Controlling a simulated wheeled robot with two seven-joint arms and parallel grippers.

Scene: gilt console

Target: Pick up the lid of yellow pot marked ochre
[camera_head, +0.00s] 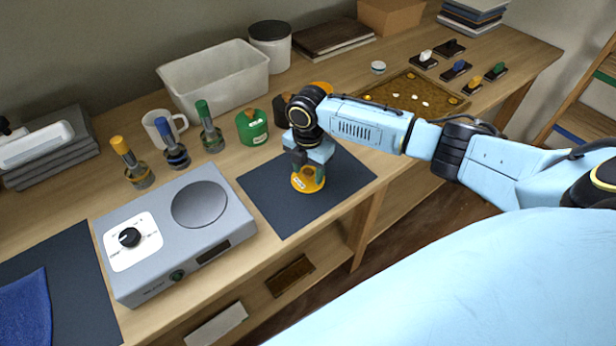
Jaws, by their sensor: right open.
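A yellow pot (304,186) with a small white label stands on a dark mat (268,205). The label is too small to read. My right gripper (309,170) points down over the pot from above, its jaws open. The fingers are at the level of the pot's top and hide most of its lid, so I cannot tell whether they touch it. My left gripper is not in view.
A green pot (252,127), a dark pot (280,112) and an orange thing partly hidden by my arm (320,86) stand behind the mat. A grey hotplate (177,230) is to the left. A shallow brown tray (440,99) lies behind my right arm.

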